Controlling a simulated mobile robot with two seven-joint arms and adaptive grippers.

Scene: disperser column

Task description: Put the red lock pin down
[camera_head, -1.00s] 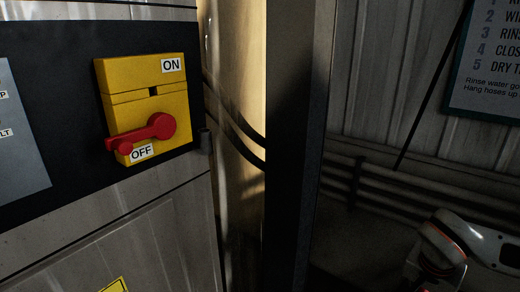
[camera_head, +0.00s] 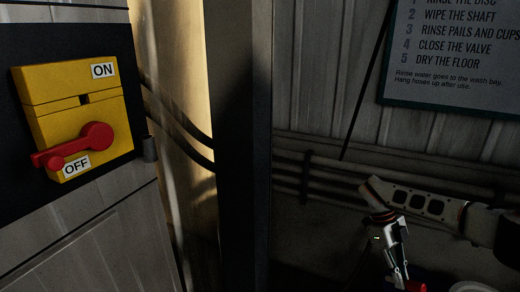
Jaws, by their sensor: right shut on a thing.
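My right gripper (camera_head: 402,278) hangs at the bottom right, pointing down, at the end of my white and black arm. It is shut on the red lock pin (camera_head: 415,286), of which only a small red bit shows at the bottom edge. The rest of the pin is hidden or out of frame. My left gripper is not in view.
A yellow switch box (camera_head: 60,122) with a red handle (camera_head: 75,146) at OFF is on the panel at left. A dark post (camera_head: 245,150) stands mid-view. Pipes (camera_head: 300,172) run along the wall below a sign (camera_head: 450,60). A pale round rim (camera_head: 474,287) shows at the bottom right.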

